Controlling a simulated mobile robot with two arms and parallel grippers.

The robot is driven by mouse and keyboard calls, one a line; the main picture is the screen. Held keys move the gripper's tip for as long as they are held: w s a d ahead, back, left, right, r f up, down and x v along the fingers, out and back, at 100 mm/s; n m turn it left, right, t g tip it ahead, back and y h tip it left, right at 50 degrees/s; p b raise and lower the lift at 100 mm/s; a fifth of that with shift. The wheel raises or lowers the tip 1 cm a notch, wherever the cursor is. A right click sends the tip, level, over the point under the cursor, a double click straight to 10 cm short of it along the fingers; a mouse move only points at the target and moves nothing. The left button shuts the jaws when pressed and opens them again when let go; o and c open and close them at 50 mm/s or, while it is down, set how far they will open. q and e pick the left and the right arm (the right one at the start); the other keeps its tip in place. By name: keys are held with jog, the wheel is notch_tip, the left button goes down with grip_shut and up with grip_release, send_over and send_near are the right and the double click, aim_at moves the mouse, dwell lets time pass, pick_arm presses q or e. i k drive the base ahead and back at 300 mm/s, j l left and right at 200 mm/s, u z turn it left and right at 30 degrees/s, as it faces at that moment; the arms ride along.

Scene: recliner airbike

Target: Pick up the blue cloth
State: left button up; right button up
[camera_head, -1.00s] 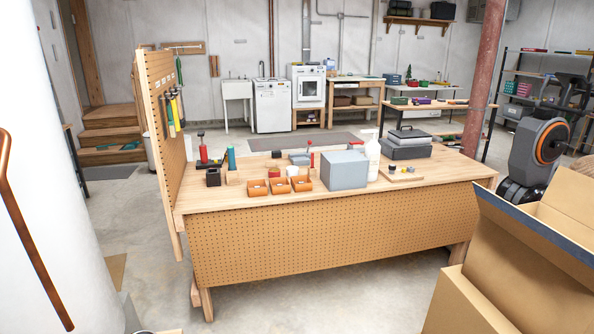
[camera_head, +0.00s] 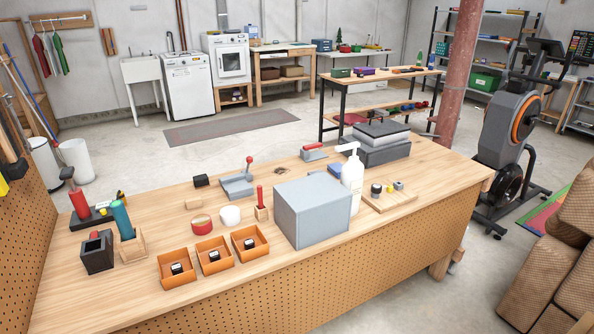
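I cannot make out a blue cloth in the head view. The wooden workbench (camera_head: 330,262) fills the foreground with tools, a grey box (camera_head: 312,211) and a white pump bottle (camera_head: 352,180) on it. Neither of my grippers shows in the view.
An exercise bike (camera_head: 508,130) stands right of the bench, and a brown recliner (camera_head: 560,255) is at the lower right. A red post (camera_head: 462,70) rises behind the bench. A table (camera_head: 380,83) stands behind it. Open floor (camera_head: 270,148) lies beyond the bench, with a grey mat (camera_head: 230,129).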

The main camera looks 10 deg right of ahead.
aim_at(335, 168)
jog(key=i+j+z, duration=0.35)
jog(key=i, duration=0.15)
jog(key=i+j+z, duration=0.4)
jog(key=i+l, duration=0.05)
jog(key=i, duration=0.05)
